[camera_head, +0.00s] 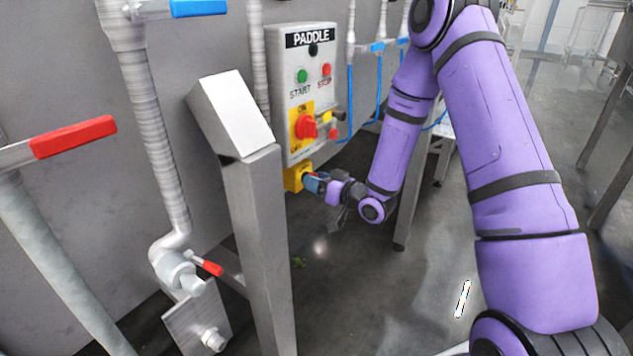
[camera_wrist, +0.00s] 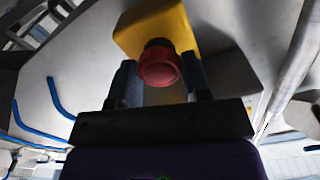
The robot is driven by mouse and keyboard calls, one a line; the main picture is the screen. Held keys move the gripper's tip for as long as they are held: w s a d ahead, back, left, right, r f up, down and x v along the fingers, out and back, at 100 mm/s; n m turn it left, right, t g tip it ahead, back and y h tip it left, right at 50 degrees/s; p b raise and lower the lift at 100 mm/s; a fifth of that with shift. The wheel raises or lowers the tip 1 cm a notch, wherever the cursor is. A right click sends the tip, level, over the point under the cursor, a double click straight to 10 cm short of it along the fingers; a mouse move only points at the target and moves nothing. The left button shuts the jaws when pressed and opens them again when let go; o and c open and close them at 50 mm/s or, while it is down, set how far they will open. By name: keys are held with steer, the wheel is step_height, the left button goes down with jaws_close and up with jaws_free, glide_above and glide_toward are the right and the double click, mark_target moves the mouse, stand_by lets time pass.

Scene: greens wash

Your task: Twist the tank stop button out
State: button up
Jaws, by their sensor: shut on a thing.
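The tank stop button is a red mushroom head (camera_wrist: 160,70) on a dark collar, fixed to a yellow box (camera_wrist: 158,27). The yellow box (camera_head: 293,178) also shows in the head view, under the grey PADDLE panel. My gripper (camera_head: 313,183) is at the box's front there and hides the button. In the wrist view my gripper (camera_wrist: 159,66) has one dark finger on each side of the red head and is shut on it. Whether the button is in or out cannot be told.
The PADDLE panel (camera_head: 317,75) above carries a green START button, a red STOP button and a red rotary switch (camera_head: 306,126) on a yellow plate. A steel post (camera_head: 262,240) with a slanted top stands left of the box. Red-handled valves (camera_head: 75,137) and pipes are further left.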

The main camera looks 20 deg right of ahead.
steer(key=m, duration=0.6)
steer(key=shift+f+m, duration=0.1)
steer(key=shift+m, duration=0.3)
stand_by(0.4)
steer(key=o, duration=0.9)
steer(key=v, duration=1)
steer(key=shift+s+d, duration=0.25)
steer(key=shift+s, duration=0.05)
